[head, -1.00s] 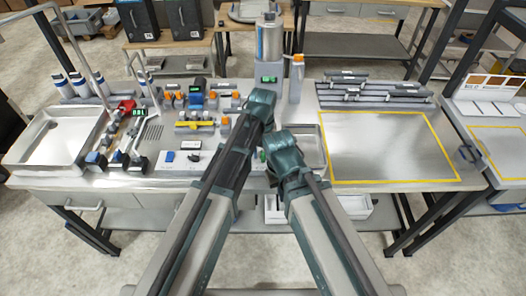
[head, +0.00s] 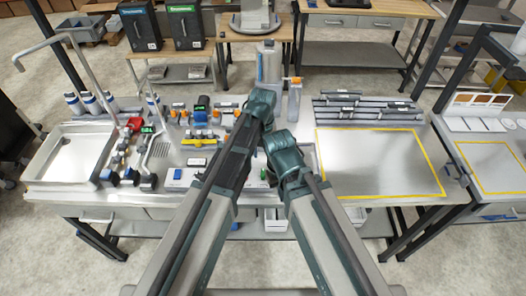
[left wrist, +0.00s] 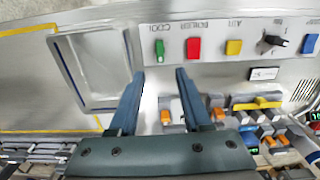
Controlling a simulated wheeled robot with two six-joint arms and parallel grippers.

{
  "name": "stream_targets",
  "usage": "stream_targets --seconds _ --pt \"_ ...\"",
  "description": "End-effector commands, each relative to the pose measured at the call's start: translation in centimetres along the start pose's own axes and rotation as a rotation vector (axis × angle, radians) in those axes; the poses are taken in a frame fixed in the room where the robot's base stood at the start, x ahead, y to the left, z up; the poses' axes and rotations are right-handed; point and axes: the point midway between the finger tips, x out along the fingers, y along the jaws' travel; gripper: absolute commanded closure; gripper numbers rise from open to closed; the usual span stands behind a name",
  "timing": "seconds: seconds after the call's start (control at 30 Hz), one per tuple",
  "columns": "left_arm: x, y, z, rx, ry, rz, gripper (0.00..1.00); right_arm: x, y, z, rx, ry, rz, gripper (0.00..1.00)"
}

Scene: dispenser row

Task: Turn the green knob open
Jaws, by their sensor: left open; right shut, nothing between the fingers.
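The green knob (left wrist: 159,50) sits on a pale panel (left wrist: 212,72) in the left wrist view, at the left end of a row of coloured knobs. In the head view a small part of the green knob (head: 263,174) shows between my arms. My left gripper (left wrist: 158,80) is open and empty. Its two fingers point at the panel, with the green knob beyond the tips and between their lines, apart from them. In the head view my left gripper (head: 262,104) is the higher one. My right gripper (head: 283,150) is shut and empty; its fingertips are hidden.
Beside the green knob are a red knob (left wrist: 193,47), a yellow knob (left wrist: 233,47), a black knob (left wrist: 272,40) and a blue knob (left wrist: 309,43). A yellow-outlined plate (head: 375,165) at the right is clear.

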Motion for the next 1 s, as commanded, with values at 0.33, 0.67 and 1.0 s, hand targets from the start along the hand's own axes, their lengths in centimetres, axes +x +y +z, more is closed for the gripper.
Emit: stream_targets --seconds 0.33,0.67,1.0 --pt "-3.0 0.0 0.0 0.0 0.0 0.0 0.51 -3.0 0.3 0.2 0.003 -0.001 -0.001 1.0" --pt "-2.1 -0.3 0.8 0.012 -0.001 -0.003 0.51 -2.0 0.2 0.1 0.001 0.0 -0.001 1.0" --pt "6.8 -4.6 11.9 0.22 -0.023 -0.066 0.51 6.8 -1.0 -0.5 -0.02 0.006 -0.003 1.0"
